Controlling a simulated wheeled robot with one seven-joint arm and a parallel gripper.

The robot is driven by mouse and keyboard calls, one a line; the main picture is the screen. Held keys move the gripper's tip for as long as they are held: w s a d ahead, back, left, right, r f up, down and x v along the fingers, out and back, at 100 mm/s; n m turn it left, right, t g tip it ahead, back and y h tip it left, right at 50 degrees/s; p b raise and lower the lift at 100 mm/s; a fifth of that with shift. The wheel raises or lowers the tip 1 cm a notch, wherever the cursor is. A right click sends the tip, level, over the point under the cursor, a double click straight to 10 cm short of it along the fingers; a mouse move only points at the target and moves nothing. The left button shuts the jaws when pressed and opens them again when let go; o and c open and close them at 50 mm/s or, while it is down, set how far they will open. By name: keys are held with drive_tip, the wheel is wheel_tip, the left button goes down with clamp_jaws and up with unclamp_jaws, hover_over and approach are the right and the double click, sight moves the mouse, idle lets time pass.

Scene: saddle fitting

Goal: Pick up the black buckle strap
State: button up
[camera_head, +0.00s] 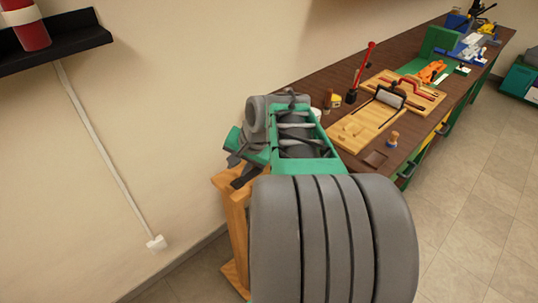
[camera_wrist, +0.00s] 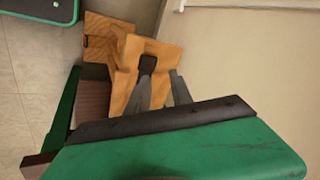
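A small black piece (camera_wrist: 148,61), which looks like the black buckle strap, lies on the wooden stand (camera_wrist: 125,65) in the wrist view. The stand also shows in the head view (camera_head: 238,220), left of my arm. My gripper (camera_wrist: 162,76) shows as two grey fingers with a gap between them, so it is open and looks empty. The left finger's tip overlaps the lower edge of the black piece in the picture; I cannot tell whether they touch. In the head view my arm hides much of the stand, and the strap is not clear there.
A long dark workbench (camera_head: 310,90) runs along the wall at right, with a wooden board (camera_head: 360,125) and several tools on it. A black shelf (camera_head: 60,40) with a red container (camera_head: 33,36) hangs at upper left. A white cable runs down the wall. Tiled floor is free at right.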

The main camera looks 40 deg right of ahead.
drive_tip(key=d+m, duration=0.2)
drive_tip(key=d, duration=0.2)
drive_tip(key=s+d+r+m+t, duration=0.1)
drive_tip(key=d+m, duration=0.1)
drive_tip(key=d, duration=0.2)
drive_tip(key=s+d+m+p, duration=0.1)
drive_tip(key=d+m, duration=0.1)
drive_tip(key=d, duration=0.2)
drive_tip(key=shift+d+r, duration=0.15)
drive_tip(key=shift+r, duration=0.15)
drive_tip(key=shift+w+d+f+t, duration=0.1)
drive_tip(key=shift+d+f+t, duration=0.1)
drive_tip(key=shift+f+t, duration=0.1)
drive_tip(key=shift+h, duration=0.3)
drive_tip(key=p+x, duration=0.1)
drive_tip(key=x, duration=0.6)
drive_tip(key=shift+f, duration=0.1)
clamp_jaws()
